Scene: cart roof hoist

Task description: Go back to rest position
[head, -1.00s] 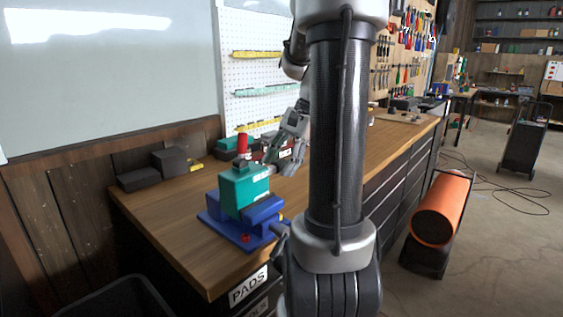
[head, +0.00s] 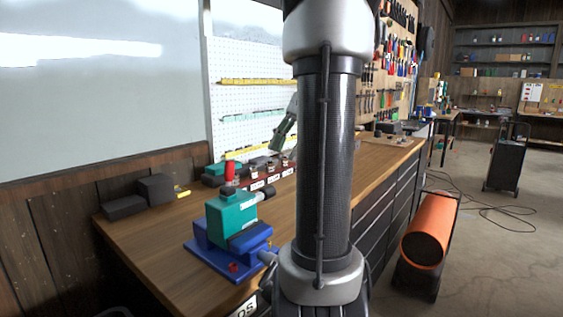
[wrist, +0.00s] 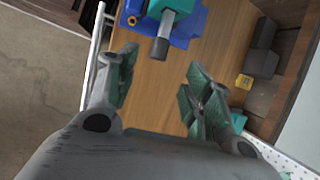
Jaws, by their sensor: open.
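My gripper (wrist: 162,82) is open and empty in the wrist view, with bare bench top between its fingers. In the head view part of my gripper (head: 285,130) shows above the bench, in front of the pegboard; my arm hides the rest. A teal block (head: 231,213) with a red knob on top sits on a blue fixture (head: 215,257) on the bench. A dark cylindrical stub sticks out of the block; this stub (wrist: 160,47) points toward my gripper in the wrist view, apart from the fingers.
The wooden bench (head: 150,245) runs away to the right. Dark blocks (head: 154,189) lie near the wall, and a dark red rack (head: 270,178) stands behind the fixture. The pegboard (head: 238,100) rises behind the bench.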

